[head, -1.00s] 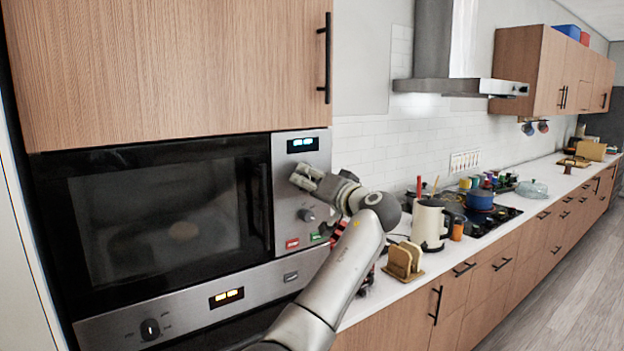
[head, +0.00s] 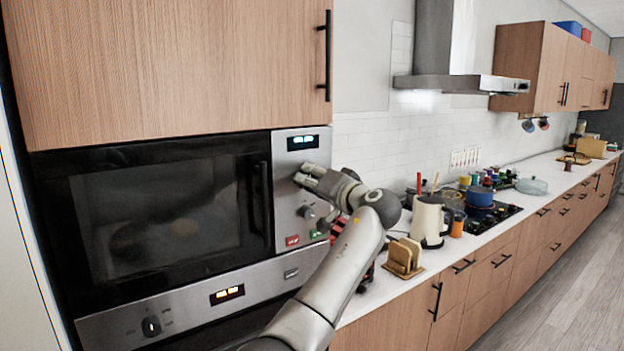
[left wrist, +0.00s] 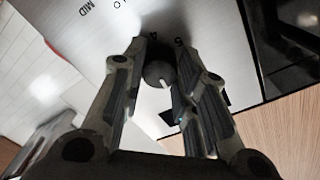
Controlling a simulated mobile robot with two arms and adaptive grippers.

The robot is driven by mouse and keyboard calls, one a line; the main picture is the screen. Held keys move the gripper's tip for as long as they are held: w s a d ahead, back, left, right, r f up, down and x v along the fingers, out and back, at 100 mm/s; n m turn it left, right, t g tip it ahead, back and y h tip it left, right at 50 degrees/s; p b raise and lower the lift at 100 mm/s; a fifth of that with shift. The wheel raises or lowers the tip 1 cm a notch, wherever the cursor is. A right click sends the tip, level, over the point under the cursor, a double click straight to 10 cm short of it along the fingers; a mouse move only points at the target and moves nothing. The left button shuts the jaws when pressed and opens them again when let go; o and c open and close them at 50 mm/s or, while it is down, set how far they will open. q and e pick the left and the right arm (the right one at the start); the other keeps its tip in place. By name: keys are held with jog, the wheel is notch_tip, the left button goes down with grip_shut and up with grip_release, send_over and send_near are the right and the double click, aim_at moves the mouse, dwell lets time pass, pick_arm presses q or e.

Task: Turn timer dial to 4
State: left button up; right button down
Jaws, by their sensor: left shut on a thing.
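The timer dial (left wrist: 157,74), dark and round with a white mark, sits between the fingertips of my left gripper (left wrist: 160,66) in the left wrist view. The fingers are shut on it. The white mark shows on the dial's lower side in that picture; the printed 4 and 5 show just above the dial. In the head view my left gripper (head: 302,178) is at the steel control panel (head: 288,165) of the microwave, below its lit display (head: 302,142), and hides that dial. My right gripper is in neither view.
A second dark dial (head: 308,212) sits lower on the panel, above red (head: 292,240) and green buttons. The microwave door handle (head: 262,202) is just left of the panel. Toast in a rack (head: 403,258) and a kettle (head: 430,220) stand on the counter to the right.

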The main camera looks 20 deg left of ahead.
pick_arm(q)
jog(key=m+p, duration=0.2)
jog(key=m, duration=0.2)
jog(key=shift+r, duration=0.2)
jog(key=m+p, duration=0.3)
jog(key=m, duration=0.1)
jog(key=shift+m, duration=0.3)
jog(key=m+p, duration=0.4)
jog(key=m, duration=0.1)
jog(key=shift+r+g, duration=0.1)
jog(key=shift+g, duration=0.3)
jog(key=m+p, duration=0.3)
jog(key=m, duration=0.1)
jog(key=shift+m+g, duration=0.3)
jog(key=m, duration=1.2)
jog(key=f+m+y+p, duration=0.1)
jog(key=m, duration=0.6)
jog(key=shift+f+m, duration=0.1)
jog(key=shift+m, duration=0.2)
